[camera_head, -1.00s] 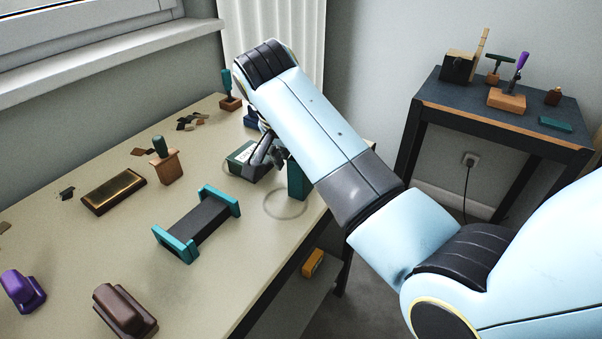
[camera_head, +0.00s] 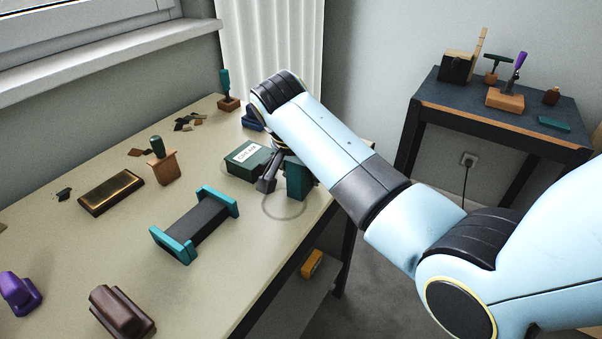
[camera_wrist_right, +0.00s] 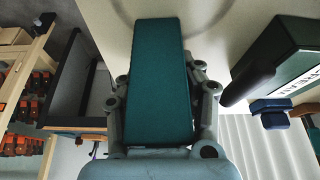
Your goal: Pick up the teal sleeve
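The teal sleeve (camera_head: 296,181) is an upright dark teal block near the table's right edge, partly behind my right arm. It fills the middle of the right wrist view (camera_wrist_right: 160,85). My right gripper (camera_head: 283,182) is at the sleeve. One dark finger shows just left of the sleeve, with a gap between them; the other is hidden behind the arm. In the wrist view the finger linkages flank the sleeve on both sides, and the gripper looks open. My left gripper is not in view.
A green box with a white label (camera_head: 247,158) stands close left of the gripper, with a blue object (camera_head: 253,122) behind. A black cradle with teal ends (camera_head: 201,221) lies in front. A brown stamp (camera_head: 164,167) and brass plate (camera_head: 112,192) are further left.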

